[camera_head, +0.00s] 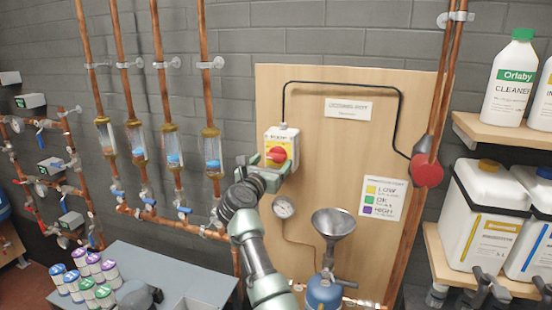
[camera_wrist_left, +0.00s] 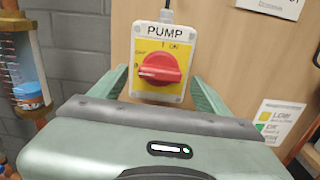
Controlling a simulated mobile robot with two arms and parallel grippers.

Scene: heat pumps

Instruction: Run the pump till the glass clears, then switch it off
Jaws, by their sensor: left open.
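The pump switch (camera_head: 281,150) is a white box with a yellow plate and a red knob, on a wooden board. In the left wrist view it reads PUMP, and the red knob (camera_wrist_left: 159,68) lies nearly level, with OFF at left and ON at top. My left gripper (camera_head: 262,169) is open, its fingers (camera_wrist_left: 160,82) to either side of the switch's lower part; contact cannot be told. Several glass tubes (camera_head: 212,149) with blue contents stand on copper pipes; one also shows in the wrist view (camera_wrist_left: 27,72). A red pump (camera_head: 428,171) sits on the right pipes. My right gripper is not in view.
A gauge (camera_head: 283,207), a metal funnel (camera_head: 333,223) and a LOW/OK/HIGH card (camera_head: 384,197) are below the switch. Shelves with bottles (camera_head: 510,78) and jugs (camera_head: 484,215) stand at right. A grey table (camera_head: 165,268) holds several small tins (camera_head: 92,277) at lower left.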

